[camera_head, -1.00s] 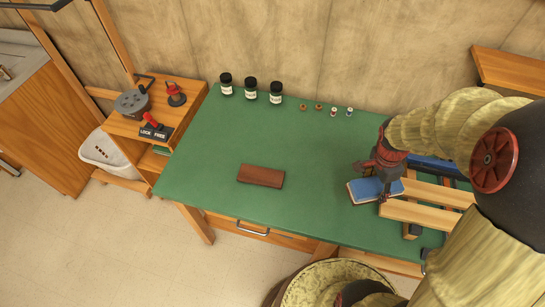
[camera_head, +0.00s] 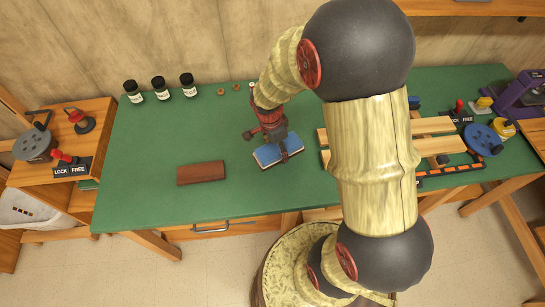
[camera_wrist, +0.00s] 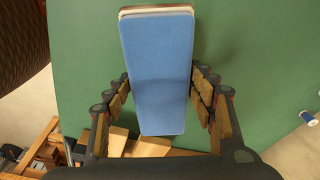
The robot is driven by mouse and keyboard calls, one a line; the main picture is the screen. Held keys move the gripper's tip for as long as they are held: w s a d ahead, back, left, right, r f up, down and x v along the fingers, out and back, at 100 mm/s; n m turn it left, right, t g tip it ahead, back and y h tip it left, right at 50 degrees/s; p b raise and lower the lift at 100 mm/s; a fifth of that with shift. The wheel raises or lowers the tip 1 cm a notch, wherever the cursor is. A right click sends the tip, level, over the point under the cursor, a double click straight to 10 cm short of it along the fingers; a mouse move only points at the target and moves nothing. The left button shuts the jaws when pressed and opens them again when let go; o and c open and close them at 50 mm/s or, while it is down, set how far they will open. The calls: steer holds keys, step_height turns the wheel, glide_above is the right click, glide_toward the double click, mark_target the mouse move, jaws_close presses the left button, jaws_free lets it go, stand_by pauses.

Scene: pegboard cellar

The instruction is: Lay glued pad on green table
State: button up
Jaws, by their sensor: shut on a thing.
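A blue-topped pad (camera_head: 268,155) is in my gripper (camera_head: 275,138) over the middle of the green table (camera_head: 160,205). In the wrist view the pad (camera_wrist: 157,70) lies between the two fingers, blue face toward the camera, with pale and red layers at its far edge. My gripper (camera_wrist: 165,100) is shut on its sides. I cannot tell exactly how high the pad is above the green top. A dark brown block (camera_head: 201,173) lies flat on the table to the left of the pad, apart from it.
Wooden slats (camera_head: 440,126) form a rack right of the pad. Dark jars (camera_head: 160,88) and small spools stand along the back edge. A blue disc (camera_head: 483,139) and purple device (camera_head: 525,93) are at the far right. The table's left part is largely clear.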

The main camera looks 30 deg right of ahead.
steer(key=shift+w+a+f, duration=0.2)
steer(key=shift+w+f, duration=0.05)
steer(key=shift+f, duration=0.15)
steer(key=shift+w+a+f, duration=0.2)
steer(key=shift+f, duration=0.2)
steer(key=shift+w+a+f+b, duration=0.1)
steer(key=shift+f+b, duration=0.35)
steer(key=shift+f, duration=0.45)
steer(key=shift+w+a+f+b, duration=0.1)
steer(key=shift+f+b, duration=0.3)
steer(key=shift+f, duration=0.45)
steer(key=shift+f, duration=0.2)
steer(key=o, duration=1.2)
steer(key=shift+o, duration=0.2)
